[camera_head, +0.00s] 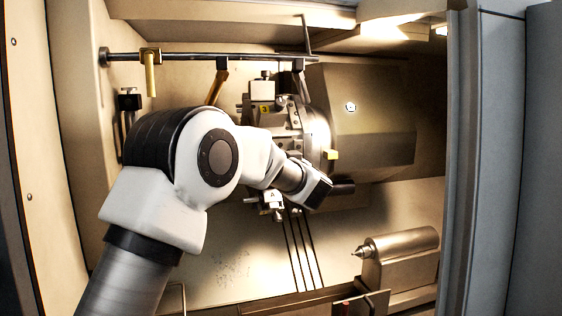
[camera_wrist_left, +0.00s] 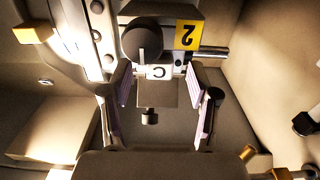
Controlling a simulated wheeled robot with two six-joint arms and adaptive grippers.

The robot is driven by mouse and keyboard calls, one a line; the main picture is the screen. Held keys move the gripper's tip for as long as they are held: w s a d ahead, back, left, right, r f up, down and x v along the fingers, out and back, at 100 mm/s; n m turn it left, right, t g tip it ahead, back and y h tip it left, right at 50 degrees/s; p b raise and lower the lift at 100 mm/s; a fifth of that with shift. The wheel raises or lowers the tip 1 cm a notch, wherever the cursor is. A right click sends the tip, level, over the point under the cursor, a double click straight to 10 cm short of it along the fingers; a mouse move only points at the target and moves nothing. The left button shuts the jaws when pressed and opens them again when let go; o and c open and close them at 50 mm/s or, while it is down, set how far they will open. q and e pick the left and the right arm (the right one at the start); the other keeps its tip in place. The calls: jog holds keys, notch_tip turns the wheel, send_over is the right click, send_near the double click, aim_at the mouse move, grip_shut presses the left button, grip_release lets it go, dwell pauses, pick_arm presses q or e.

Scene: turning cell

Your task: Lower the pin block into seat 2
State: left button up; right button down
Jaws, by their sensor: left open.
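In the left wrist view a grey block (camera_wrist_left: 157,95) with a white lettered tag (camera_wrist_left: 158,72) stands between the fingers of my left gripper (camera_wrist_left: 159,108). The fingers are open, one on each side of it, with a narrow gap showing on both sides. A yellow plate marked 2 (camera_wrist_left: 187,36) is on the turret just above the block in the picture. I cannot tell whether the block is fully down in the seat. In the head view my left wrist reaches the turret (camera_head: 318,125) and my fingers are hidden. My right gripper is not in view.
Another holder with a tag marked A (camera_head: 273,195) sits low on the turret. A rail (camera_head: 200,57) runs above, with a brass-coloured piece (camera_head: 150,75) hanging from it. The tailstock (camera_head: 402,250) is at the lower right. The cell wall (camera_head: 470,170) bounds the right.

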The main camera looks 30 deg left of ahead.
pick_arm(q)
jog(key=v, duration=1.2)
jog(key=shift+r, duration=0.25)
